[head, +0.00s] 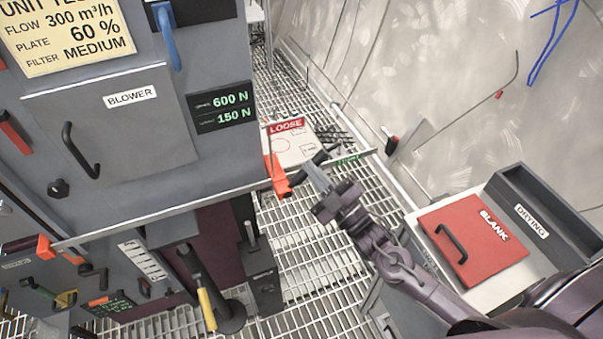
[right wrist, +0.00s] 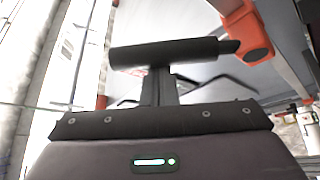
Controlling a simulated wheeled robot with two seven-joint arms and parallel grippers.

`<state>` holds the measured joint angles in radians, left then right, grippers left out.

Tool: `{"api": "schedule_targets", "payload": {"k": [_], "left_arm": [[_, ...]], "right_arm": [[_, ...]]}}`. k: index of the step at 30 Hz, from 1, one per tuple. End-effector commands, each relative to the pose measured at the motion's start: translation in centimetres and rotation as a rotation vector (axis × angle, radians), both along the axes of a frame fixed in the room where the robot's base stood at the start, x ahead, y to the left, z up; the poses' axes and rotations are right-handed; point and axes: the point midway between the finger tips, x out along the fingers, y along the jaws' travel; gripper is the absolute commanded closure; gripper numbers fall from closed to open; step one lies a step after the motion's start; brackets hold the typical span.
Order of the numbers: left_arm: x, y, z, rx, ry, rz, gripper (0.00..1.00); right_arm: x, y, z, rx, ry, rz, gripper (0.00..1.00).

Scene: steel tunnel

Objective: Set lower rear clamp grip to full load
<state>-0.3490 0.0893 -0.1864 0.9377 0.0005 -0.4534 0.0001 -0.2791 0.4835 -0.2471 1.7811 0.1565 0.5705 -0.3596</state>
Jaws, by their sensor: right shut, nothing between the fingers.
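The dark bar-shaped grip (head: 325,156) stands at the right end of the cabinet's lower rail, beside an orange clamp part (head: 278,176). A card with a red LOOSE heading (head: 287,127) lies behind it, and small green lettering (head: 348,160) shows to its right. My right gripper (head: 311,168) is shut and empty, its fingertips close to the grip. In the right wrist view the black grip (right wrist: 165,52) lies crosswise ahead of the shut fingers (right wrist: 160,85); contact cannot be told. The orange part (right wrist: 245,32) is at upper right there. My left gripper is out of view.
The grey cabinet (head: 115,125) fills the left, with a display (head: 222,108) reading 600 N and 150 N. A yellow-handled lever (head: 207,308) stands below. A red BLANK plate (head: 472,243) and DRYING box (head: 530,215) are at right. Open grating floor (head: 305,245) lies between.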

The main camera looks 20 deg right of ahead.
Motion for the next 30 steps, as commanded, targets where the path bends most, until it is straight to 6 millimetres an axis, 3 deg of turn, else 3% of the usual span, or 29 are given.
{"api": "schedule_targets", "payload": {"k": [15,30], "left_arm": [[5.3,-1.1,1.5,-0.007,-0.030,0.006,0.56],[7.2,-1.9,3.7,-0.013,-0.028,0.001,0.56]], "right_arm": [[0.1,-2.6,-3.8,0.477,0.017,-0.004,1.00],[0.1,-3.2,-5.7,0.728,0.024,0.000,1.00]]}}
